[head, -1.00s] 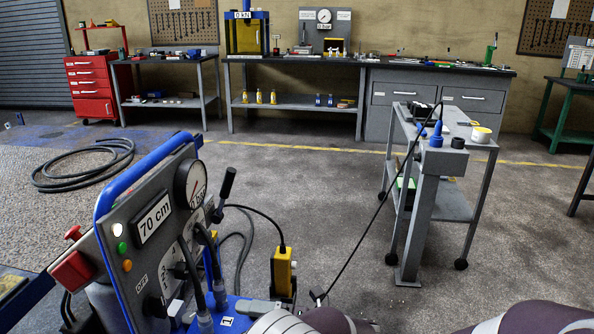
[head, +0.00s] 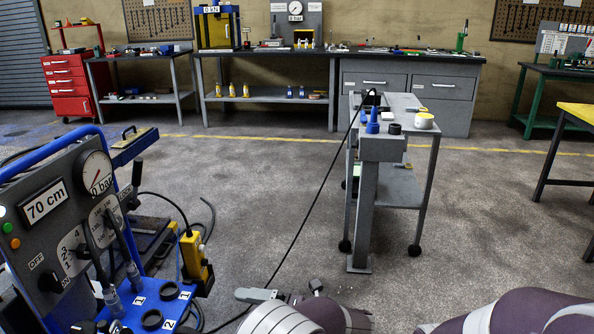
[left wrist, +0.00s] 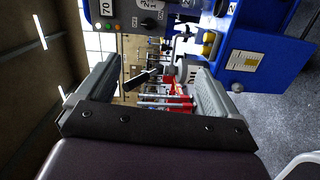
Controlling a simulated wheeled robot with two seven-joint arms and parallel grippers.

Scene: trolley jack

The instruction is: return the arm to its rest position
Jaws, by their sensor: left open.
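My left arm (head: 285,318), white and dark purple, comes in at the bottom middle of the head view. Part of my left gripper (head: 258,295) shows there as a grey finger low above the floor, right of the blue control stand; the rest is hidden. In the left wrist view the left gripper (left wrist: 155,78) is open, its two grey fingers wide apart with nothing held between them. My right arm (head: 515,315) shows at the bottom right of the head view; its gripper is out of view.
The control stand (head: 70,205), with a 70 cm display and 0 bar gauge, fills the lower left. A yellow box (head: 194,258) is beside it. A grey trolley (head: 400,185) stands ahead, with a black cable running to the floor. Floor between stand and trolley is mostly clear.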

